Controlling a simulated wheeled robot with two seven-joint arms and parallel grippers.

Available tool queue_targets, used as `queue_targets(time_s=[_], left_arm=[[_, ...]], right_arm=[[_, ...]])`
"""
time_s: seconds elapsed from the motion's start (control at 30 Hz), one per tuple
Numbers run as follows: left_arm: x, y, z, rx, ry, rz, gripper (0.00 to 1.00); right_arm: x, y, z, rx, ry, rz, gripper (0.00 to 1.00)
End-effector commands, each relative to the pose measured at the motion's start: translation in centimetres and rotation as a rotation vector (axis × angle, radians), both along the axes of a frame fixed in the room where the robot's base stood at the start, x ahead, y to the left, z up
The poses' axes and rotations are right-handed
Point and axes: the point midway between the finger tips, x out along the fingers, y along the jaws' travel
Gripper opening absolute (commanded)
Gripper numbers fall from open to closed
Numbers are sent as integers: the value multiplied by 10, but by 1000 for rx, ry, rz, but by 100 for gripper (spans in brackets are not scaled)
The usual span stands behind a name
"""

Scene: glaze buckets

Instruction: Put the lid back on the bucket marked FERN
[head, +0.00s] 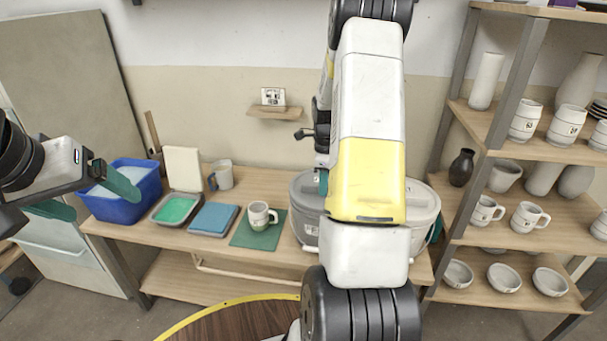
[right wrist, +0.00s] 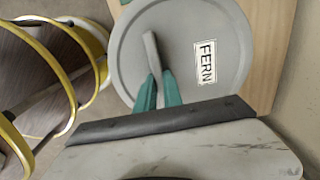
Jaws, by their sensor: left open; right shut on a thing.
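In the right wrist view a round grey lid (right wrist: 190,30) with a raised bar handle (right wrist: 152,50) carries a white label reading FERN. My right gripper (right wrist: 158,92) is shut on that handle. The bucket under the lid is hidden in this view, so I cannot tell whether the lid is seated. In the head view a darker grey bucket (head: 305,228) and a lighter bucket (head: 424,212) stand at the table's right end, partly hidden behind my right arm. Their names are not readable there. My left gripper (head: 88,200) is open and empty at the far left.
A blue tub (head: 122,212), a tray with green content (head: 175,211), a blue slab (head: 213,219), a mug (head: 258,214) on a green mat (head: 255,238) and another mug (head: 222,175) stand on the table (head: 262,177). Shelves of pottery (head: 500,240) stand right. A yellow-rimmed round top (head: 245,320) is in front.

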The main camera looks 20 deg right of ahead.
Motion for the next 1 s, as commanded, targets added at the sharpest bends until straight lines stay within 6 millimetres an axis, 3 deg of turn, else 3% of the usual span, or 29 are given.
queue_targets(time_s=[0.37, 0.4, 0.5, 0.7, 0.73, 0.83, 1.0], left_arm=[[0, 0, 0, 0, 0, 0, 85], [0, 0, 0, 0, 0, 0, 85], [0, 0, 0, 0, 0, 0, 85], [0, 0, 0, 0, 0, 0, 85], [0, 0, 0, 0, 0, 0, 85], [0, 0, 0, 0, 0, 0, 85], [0, 0, 0, 0, 0, 0, 85]], right_arm=[[0, 0, -1, 0, 0, 0, 0], [0, 0, -1, 0, 0, 0, 19], [0, 0, -1, 0, 0, 0, 37], [0, 0, -1, 0, 0, 0, 37], [0, 0, -1, 0, 0, 0, 39], [0, 0, -1, 0, 0, 0, 58], [0, 0, -1, 0, 0, 0, 58]])
